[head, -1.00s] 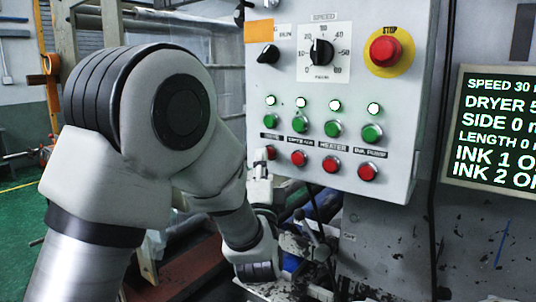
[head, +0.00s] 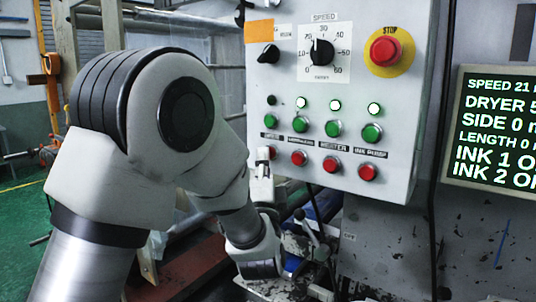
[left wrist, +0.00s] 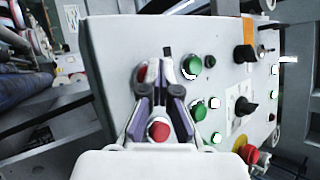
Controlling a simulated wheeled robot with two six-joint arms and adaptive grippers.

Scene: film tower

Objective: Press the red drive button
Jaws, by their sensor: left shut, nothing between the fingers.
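The red drive button (head: 272,153) is the leftmost of the lower row of red buttons on the grey control box. It shows only in part beside my left gripper (head: 263,158). My left gripper is shut and empty, its tips at this button; I cannot tell whether they touch it. In the left wrist view the shut fingers (left wrist: 167,62) point at the panel, with a red button (left wrist: 141,72) partly behind them. The lamp (head: 272,100) above the drive column is dark, while the other lamps in its row are lit. My right gripper is not in view.
Green buttons (head: 333,128) sit above the red ones. A speed dial (head: 322,52) and a red stop button on yellow (head: 385,50) are higher up. A display (head: 500,130) at right reads SPEED 21. Levers (head: 305,228) stand below the box.

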